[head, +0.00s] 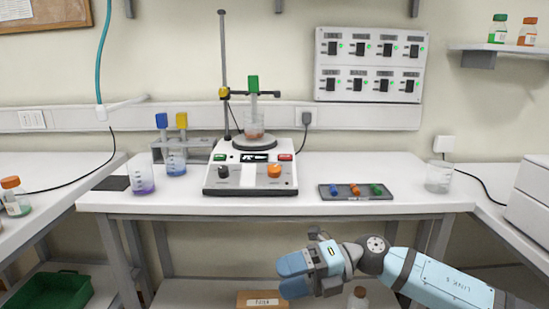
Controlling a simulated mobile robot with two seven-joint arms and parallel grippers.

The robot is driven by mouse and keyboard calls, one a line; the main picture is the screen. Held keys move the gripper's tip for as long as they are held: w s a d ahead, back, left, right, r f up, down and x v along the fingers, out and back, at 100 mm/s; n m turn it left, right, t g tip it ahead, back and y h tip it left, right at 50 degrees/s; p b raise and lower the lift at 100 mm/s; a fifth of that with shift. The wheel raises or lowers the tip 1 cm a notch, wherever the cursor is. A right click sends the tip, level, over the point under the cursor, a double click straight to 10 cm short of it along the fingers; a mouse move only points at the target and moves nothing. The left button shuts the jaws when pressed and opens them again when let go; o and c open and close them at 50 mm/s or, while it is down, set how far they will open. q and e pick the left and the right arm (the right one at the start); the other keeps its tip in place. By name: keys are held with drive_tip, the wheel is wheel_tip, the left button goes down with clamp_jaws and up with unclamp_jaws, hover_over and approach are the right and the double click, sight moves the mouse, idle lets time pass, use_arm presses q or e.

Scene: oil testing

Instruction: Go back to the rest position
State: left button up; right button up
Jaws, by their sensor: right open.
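My right arm (436,279) comes in from the lower right in the head view. My right gripper (287,276), with light blue fingers, is in front of the white table (300,201) and below its front edge in the picture. It is open, and I see nothing held in it. My left arm and gripper are not in view.
On the table stand a stirrer hotplate (250,178) with a beaker (254,131), a blue-liquid beaker (176,163), a purple-liquid beaker (143,175), a dark tray (345,197) with small coloured pieces and an empty beaker (439,178). Below are a box (262,300) and a bottle (358,299).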

drive_tip(key=s+d+f+m+t+h, duration=0.3)
drive_tip(key=s+d+f+m+t, duration=0.6)
drive_tip(key=m, duration=0.7)
drive_tip(key=s+d+f+m+t+h, duration=0.3)
drive_tip(key=s+d+f+m+t, duration=0.45)
drive_tip(key=m, duration=0.85)
drive_tip(key=a+r+m+t+h+p, duration=0.2)
drive_tip(key=a+r+m+t, duration=0.2)
drive_tip(key=a+r+m, duration=0.4)
use_arm(q)
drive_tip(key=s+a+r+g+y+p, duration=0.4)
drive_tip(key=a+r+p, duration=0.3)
drive_tip(key=p, duration=2.6)
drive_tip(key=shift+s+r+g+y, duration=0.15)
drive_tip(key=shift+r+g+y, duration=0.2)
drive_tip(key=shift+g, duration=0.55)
use_arm(e)
drive_tip(key=s+d+r+n+g+h, duration=0.2)
drive_tip(key=s+d+r+g+h, duration=0.1)
drive_tip(key=d+r+g, duration=0.3)
drive_tip(key=shift+s+d+r+h, duration=0.45)
drive_tip(key=shift+d+h, duration=0.45)
drive_tip(key=shift+d, duration=0.3)
